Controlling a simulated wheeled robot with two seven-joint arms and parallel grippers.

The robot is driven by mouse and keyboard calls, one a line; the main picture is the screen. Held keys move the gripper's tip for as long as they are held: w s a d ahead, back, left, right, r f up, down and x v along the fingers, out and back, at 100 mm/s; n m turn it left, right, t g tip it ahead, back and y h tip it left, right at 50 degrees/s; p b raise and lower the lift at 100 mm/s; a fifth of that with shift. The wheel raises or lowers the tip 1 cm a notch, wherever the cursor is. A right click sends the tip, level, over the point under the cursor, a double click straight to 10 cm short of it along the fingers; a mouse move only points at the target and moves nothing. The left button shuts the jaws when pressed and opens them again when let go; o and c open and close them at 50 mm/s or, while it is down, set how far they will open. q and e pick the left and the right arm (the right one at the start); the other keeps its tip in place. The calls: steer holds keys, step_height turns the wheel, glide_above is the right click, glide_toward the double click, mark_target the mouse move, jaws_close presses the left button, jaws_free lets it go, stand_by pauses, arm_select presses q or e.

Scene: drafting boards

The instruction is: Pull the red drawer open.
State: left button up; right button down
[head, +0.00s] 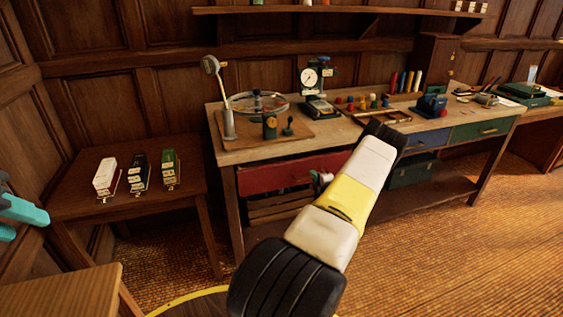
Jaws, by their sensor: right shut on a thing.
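The red drawer (268,177) is under the left end of the long workbench. Its right part is hidden behind my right arm. My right gripper (319,184) is at the drawer's front, mostly hidden by the arm. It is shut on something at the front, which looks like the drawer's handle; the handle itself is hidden. I cannot tell how far the drawer stands out. My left gripper (22,212) shows only as teal parts at the left edge, cut off by the frame and away from the drawer.
The workbench (350,137) carries a dial gauge (310,79), a glass disc and small tools. A blue drawer (425,140) and a green drawer (481,129) are to the right. A wooden stool or table corner (60,292) is at lower left. Floor is free at right.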

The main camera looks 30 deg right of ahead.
steer(key=f+v, duration=0.3)
steer(key=v, duration=1.1)
steer(key=s+f+v, duration=0.1)
steer(key=f+v, duration=0.2)
steer(key=v, duration=1.2)
steer(key=shift+s+a, duration=0.3)
steer(key=shift+s, duration=0.1)
steer(key=shift+f, duration=0.1)
steer(key=c, duration=1.5)
jaws_free()
steer(key=shift+s, duration=0.1)
steer(key=v, duration=0.7)
steer(key=shift+s, duration=0.3)
